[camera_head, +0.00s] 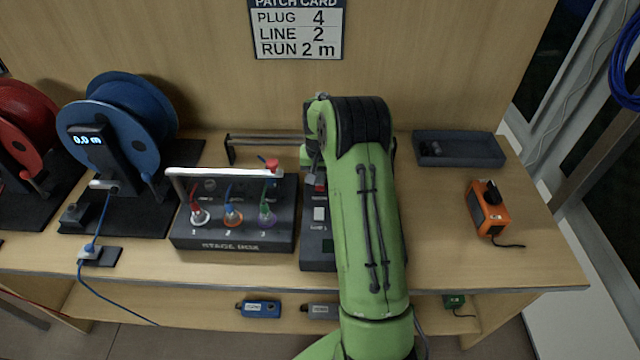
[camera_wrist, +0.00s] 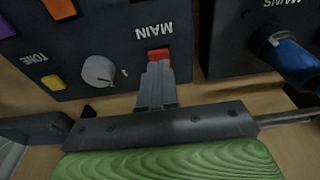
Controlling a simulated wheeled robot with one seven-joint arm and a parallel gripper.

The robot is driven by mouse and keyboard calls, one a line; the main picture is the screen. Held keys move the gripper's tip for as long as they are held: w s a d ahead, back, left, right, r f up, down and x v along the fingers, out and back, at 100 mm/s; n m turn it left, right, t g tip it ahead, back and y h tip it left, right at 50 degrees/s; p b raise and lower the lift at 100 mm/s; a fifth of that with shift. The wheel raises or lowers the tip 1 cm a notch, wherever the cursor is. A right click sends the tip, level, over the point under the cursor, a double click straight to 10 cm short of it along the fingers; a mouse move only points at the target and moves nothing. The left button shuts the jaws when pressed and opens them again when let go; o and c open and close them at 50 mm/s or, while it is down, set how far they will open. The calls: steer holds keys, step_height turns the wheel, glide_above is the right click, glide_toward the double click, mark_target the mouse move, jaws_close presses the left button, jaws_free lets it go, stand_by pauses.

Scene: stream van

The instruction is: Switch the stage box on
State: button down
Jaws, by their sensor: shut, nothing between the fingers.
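The stage box (camera_head: 235,244) is a dark box left of my arm, with red, orange and purple connectors on top and a white bar along its back. My gripper (camera_wrist: 158,70) is shut and empty, with its fingertips at a red switch (camera_wrist: 158,56) beside the MAIN label. They appear to touch it or nearly so; they partly cover it. This switch is on a dark box (camera_wrist: 110,68) with a grey knob (camera_wrist: 98,71); in the head view this seems to be the box (camera_head: 316,252) right of the stage box, partly under my arm. I cannot tell the switch's position.
A second dark box (camera_wrist: 235,50) in the wrist view carries a MAINS label and a blue plug (camera_wrist: 288,58). A blue cable reel (camera_head: 110,125) stands left. A dark tray (camera_head: 460,160) and an orange device (camera_head: 488,210) are right, with bare bench around them.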

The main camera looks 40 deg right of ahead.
steer(key=shift+f+b, duration=0.6)
steer(key=shift+f, duration=0.25)
stand_by(0.6)
step_height(320, 180, up, 7)
steer(key=p, duration=0.5)
stand_by(0.5)
